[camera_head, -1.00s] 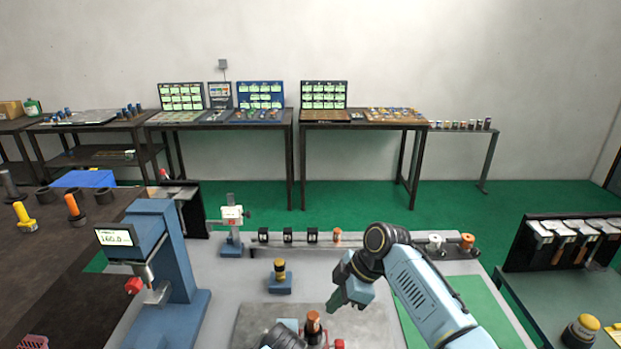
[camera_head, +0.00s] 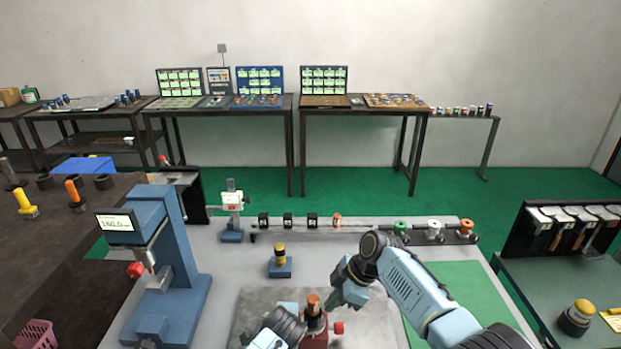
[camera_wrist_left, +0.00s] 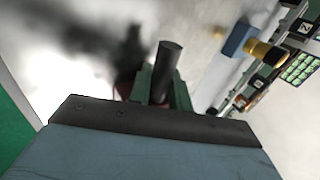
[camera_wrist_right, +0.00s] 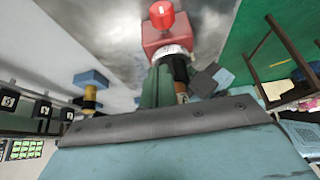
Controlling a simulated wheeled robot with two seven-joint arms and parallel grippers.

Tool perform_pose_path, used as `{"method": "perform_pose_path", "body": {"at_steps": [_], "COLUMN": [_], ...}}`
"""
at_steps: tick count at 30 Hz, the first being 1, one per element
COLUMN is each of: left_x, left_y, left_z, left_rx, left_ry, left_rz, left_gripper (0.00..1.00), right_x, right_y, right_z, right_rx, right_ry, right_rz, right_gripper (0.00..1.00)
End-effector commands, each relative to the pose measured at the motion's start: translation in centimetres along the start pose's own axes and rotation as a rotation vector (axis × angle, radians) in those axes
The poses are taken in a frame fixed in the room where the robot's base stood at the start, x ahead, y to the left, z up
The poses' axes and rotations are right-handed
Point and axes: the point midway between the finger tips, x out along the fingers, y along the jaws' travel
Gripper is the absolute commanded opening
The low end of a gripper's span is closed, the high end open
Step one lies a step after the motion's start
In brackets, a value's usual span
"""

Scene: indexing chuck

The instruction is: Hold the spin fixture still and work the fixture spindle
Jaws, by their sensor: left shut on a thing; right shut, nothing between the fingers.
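The spin fixture has a red base (camera_head: 314,341) with a red knob (camera_head: 338,328) on its right side, at the bottom middle of the head view. Its dark spindle with a copper-coloured top (camera_head: 313,299) stands upright. My left gripper (camera_wrist_left: 160,88) is shut on a dark cylindrical part (camera_wrist_left: 170,60) of the fixture; in the head view my left wrist hides the grip. My right gripper (camera_head: 336,302) is shut and empty, close beside the spindle's right side. The right wrist view shows the red block (camera_wrist_right: 165,38) and knob just beyond its fingers; contact cannot be told.
A blue press-like stand with a display (camera_head: 116,223) stands to the left. A yellow-topped piece on a blue block (camera_head: 280,262) stands behind the fixture. A rail with black blocks and spools (camera_head: 435,231) runs along the back.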

Motion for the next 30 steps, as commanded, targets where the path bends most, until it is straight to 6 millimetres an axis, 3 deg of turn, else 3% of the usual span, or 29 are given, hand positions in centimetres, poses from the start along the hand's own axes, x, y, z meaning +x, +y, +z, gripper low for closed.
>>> {"method": "perform_pose_path", "body": {"at_steps": [30], "left_x": [0.07], "left_y": [0.18], "left_z": [0.06], "left_rx": [0.000], "left_ry": [-0.002], "left_rz": [0.004], "left_gripper": [0.00], "right_x": [0.40], "right_y": [-0.41], "right_z": [-0.82], "right_rx": [-0.002], "right_ry": [0.002], "right_rz": [-0.002], "right_gripper": [0.00]}}
